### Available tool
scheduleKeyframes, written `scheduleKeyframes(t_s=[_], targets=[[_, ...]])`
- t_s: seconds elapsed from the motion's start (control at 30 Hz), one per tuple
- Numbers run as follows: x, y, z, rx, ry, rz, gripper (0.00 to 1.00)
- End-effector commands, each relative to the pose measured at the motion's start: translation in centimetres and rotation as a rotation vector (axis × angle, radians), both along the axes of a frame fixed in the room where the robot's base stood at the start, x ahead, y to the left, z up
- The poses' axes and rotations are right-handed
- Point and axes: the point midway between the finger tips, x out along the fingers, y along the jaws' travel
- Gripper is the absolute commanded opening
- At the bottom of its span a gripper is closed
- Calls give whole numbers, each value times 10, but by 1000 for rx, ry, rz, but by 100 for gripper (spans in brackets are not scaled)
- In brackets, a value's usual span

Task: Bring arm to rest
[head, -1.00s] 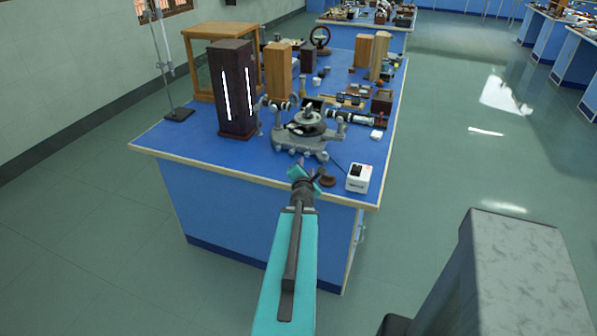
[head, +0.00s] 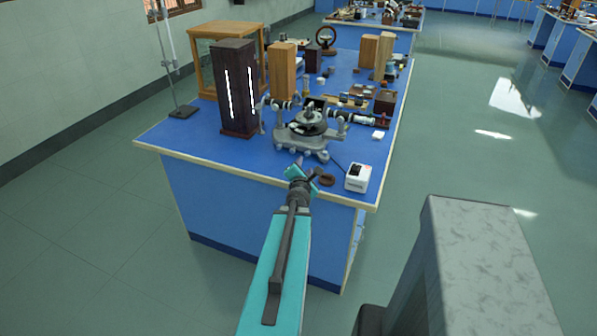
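My arm (head: 274,268) is teal with a dark strip and reaches up from the bottom of the head view toward the near edge of a blue bench (head: 183,147). My gripper (head: 302,172) is at its end, at the bench's front edge, below the grey spectrometer (head: 306,130). The fingers are small and seen from behind, so I cannot tell whether they are open or shut. No held object shows.
A white box (head: 357,178) and a small dark round piece (head: 327,180) sit near the front edge, right of my gripper. A tall dark lamp housing (head: 233,90) stands left of the spectrometer. A wooden-framed case (head: 205,30) is behind.

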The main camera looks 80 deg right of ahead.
Motion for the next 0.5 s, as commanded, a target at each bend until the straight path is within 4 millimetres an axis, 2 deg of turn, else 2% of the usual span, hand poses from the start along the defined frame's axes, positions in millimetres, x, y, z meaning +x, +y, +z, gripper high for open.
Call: scheduleKeyframes(t_s=[0.13,0.5], targets=[[-11,-3,0,-1,0,-15,37],[-16,-5,0,-1,-1,-21,37]])
